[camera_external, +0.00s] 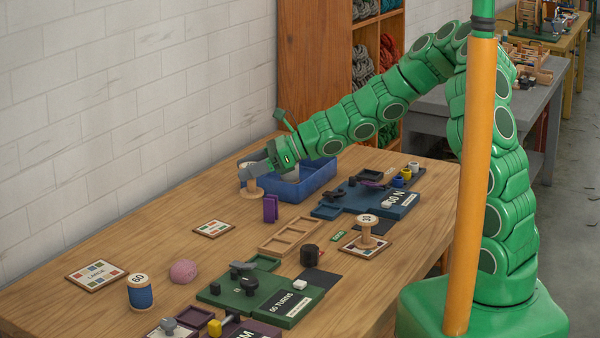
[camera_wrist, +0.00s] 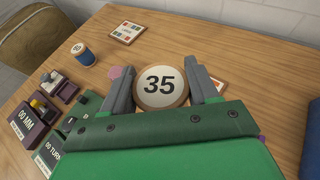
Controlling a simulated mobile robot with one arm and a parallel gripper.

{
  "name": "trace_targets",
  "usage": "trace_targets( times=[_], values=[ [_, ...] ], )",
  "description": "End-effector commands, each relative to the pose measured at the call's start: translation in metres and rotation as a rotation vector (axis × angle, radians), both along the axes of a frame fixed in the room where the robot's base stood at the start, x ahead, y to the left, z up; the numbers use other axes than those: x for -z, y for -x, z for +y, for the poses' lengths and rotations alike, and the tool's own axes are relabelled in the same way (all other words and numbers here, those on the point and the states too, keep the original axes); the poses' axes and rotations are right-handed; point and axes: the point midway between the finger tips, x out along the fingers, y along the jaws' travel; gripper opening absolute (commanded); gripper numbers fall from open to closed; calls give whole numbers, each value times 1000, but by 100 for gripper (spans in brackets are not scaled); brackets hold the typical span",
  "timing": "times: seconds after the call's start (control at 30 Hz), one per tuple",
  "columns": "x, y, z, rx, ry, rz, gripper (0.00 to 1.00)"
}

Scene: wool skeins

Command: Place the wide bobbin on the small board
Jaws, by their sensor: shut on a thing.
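My gripper (camera_external: 255,168) is shut on a pale wooden bobbin (camera_external: 252,188) with broad flanges, apparently the wide bobbin. In the wrist view its round top (camera_wrist: 160,87), marked 35, sits between the two grey fingers. It looks upright, beside the blue bin's left end; I cannot tell if it touches the table. A small square board (camera_external: 213,228) with colored patches lies bare on the table, in front of the gripper; its lettering is too small to read. It is partly hidden behind the gripper in the wrist view. Another board (camera_external: 96,274), reading LARGE, lies bare at the left.
A blue bin (camera_external: 305,186) stands right of the gripper. Another wooden bobbin (camera_external: 367,230) stands on a third board (camera_external: 347,245). Green and blue devices fill the front and right.

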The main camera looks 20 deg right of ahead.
Motion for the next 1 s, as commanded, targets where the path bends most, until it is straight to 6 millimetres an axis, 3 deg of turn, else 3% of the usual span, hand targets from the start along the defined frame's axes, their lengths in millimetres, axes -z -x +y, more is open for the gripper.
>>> trace_targets(
  times=[0.7, 1.0],
  values=[
    [41, -71, 52, -3, 3, -2, 30],
    [69, -90, 66, -4, 1, 2, 30]
  ],
)
